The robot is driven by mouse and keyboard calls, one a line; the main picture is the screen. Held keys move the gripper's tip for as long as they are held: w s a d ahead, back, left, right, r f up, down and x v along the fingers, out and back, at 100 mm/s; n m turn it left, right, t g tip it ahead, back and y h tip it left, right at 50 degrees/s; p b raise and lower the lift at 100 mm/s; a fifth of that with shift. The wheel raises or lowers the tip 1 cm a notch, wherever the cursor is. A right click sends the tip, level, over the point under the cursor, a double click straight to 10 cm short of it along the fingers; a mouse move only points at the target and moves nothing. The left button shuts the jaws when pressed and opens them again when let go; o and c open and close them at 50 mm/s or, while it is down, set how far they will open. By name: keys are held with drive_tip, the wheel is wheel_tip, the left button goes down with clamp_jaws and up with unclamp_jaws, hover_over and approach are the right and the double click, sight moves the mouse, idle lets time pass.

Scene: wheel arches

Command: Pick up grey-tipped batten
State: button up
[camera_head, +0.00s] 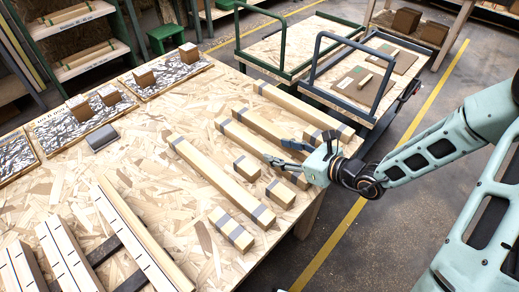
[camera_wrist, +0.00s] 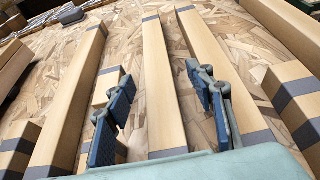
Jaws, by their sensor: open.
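Several pale battens with grey bands at their ends lie on the wooden table. One grey-tipped batten (camera_wrist: 160,85) runs up the middle of the wrist view, with a grey band at each end. In the head view this batten (camera_head: 254,147) lies partly under my gripper (camera_head: 284,153), which hides its near end. My gripper (camera_wrist: 160,78) is open, with one blue finger on each side of the batten and visible gaps between. Nothing is held. I cannot tell how far the fingertips are above the table.
Parallel battens lie close by on the left (camera_head: 220,180) and right (camera_head: 270,127). Short grey-banded blocks (camera_head: 247,167) sit near the gripper. Foil-lined trays with wooden blocks (camera_head: 144,77) stand at the far left. Carts (camera_head: 350,85) stand beyond the table (camera_head: 165,120).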

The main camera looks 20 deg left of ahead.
sight(266, 149)
drive_tip(key=x, duration=0.4)
drive_tip(key=shift+s+a+f, duration=0.2)
drive_tip(key=shift+a+f, duration=0.05)
drive_tip(key=shift+f, duration=0.05)
drive_tip(key=shift+c, duration=0.2)
clamp_jaws()
